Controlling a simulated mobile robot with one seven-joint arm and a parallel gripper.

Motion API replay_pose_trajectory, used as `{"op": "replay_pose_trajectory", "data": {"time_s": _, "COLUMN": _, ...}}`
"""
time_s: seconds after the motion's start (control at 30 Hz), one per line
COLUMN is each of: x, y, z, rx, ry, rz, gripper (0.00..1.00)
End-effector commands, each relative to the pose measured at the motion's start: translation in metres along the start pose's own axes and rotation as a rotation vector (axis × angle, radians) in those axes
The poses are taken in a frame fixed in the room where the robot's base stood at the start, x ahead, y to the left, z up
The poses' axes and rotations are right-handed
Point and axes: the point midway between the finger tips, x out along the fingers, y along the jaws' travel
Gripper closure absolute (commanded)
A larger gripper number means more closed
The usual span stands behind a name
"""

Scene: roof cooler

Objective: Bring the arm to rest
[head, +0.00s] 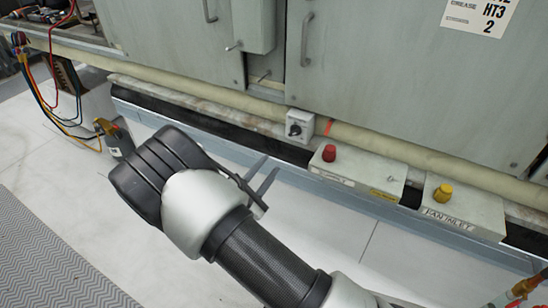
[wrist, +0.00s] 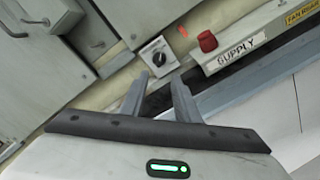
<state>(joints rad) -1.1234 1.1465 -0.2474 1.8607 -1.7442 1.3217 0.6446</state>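My gripper (head: 272,164) is held out in front of the cabinet's lower edge, at the middle of the head view. Its two fingers stand apart in the wrist view (wrist: 160,79), with nothing between them. My arm reaches up from the bottom right of the head view and bends at the wrist. The fingers point towards the rail with the rotary switch (head: 298,126), which also shows just beyond the fingertips in the wrist view (wrist: 157,54). I see no contact with it, but cannot tell the exact gap.
A box with a red button (head: 329,153), labelled SUPPLY in the wrist view (wrist: 240,52), and a box with a yellow button (head: 443,193) sit right of the gripper. Pale floor (head: 60,170) is clear below.

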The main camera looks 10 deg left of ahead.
Motion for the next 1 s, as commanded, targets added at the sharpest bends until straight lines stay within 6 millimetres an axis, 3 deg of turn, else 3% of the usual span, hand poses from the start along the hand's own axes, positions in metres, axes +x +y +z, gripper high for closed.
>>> {"op": "replay_pose_trajectory", "data": {"time_s": 0.57, "x": -0.006, "y": 0.0, "z": 0.0, "rx": 0.0, "ry": -0.001, "rz": 0.0, "gripper": 0.71}}
{"op": "replay_pose_trajectory", "data": {"time_s": 0.67, "x": -0.001, "y": -0.001, "z": 0.01, "rx": 0.013, "ry": -0.016, "rz": -0.027, "gripper": 0.71}}
{"op": "replay_pose_trajectory", "data": {"time_s": 0.77, "x": 0.013, "y": -0.005, "z": 0.044, "rx": 0.063, "ry": -0.066, "rz": -0.128, "gripper": 0.71}}
{"op": "replay_pose_trajectory", "data": {"time_s": 0.9, "x": 0.033, "y": -0.026, "z": 0.128, "rx": 0.197, "ry": -0.181, "rz": -0.392, "gripper": 0.71}}
{"op": "replay_pose_trajectory", "data": {"time_s": 1.0, "x": 0.034, "y": -0.05, "z": 0.188, "rx": 0.319, "ry": -0.25, "rz": -0.604, "gripper": 0.71}}
